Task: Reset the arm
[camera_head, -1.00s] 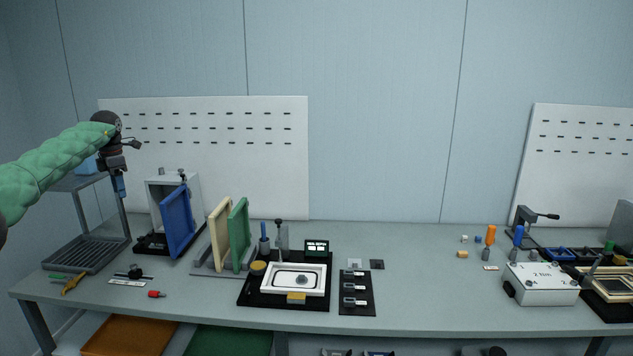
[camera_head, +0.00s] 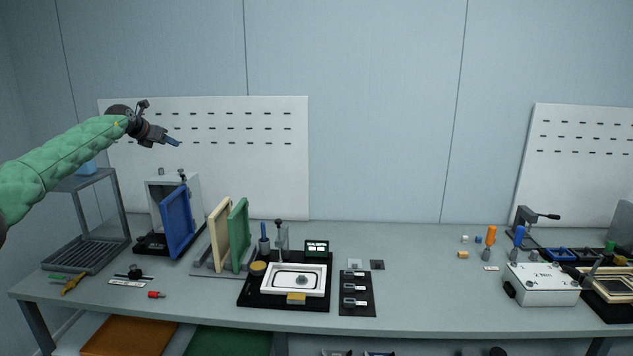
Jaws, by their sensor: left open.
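My left arm, in a green padded sleeve, comes in from the left in the head view. My left gripper (camera_head: 173,141) is raised in front of the left white pegboard (camera_head: 250,180), above the white box fixture and the blue panel (camera_head: 177,223). Its fingers point to the right and slightly down. It is open, and nothing shows between the fingers. It touches nothing on the bench. My right gripper is not in view.
A grey rack (camera_head: 118,215) stands at the left of the bench (camera_head: 420,285). A cream panel (camera_head: 219,235) and a green panel (camera_head: 239,235) stand beside the blue one. A black fixture with a white frame (camera_head: 294,279) is mid-bench. A white box (camera_head: 541,284) sits right. The bench between is mostly clear.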

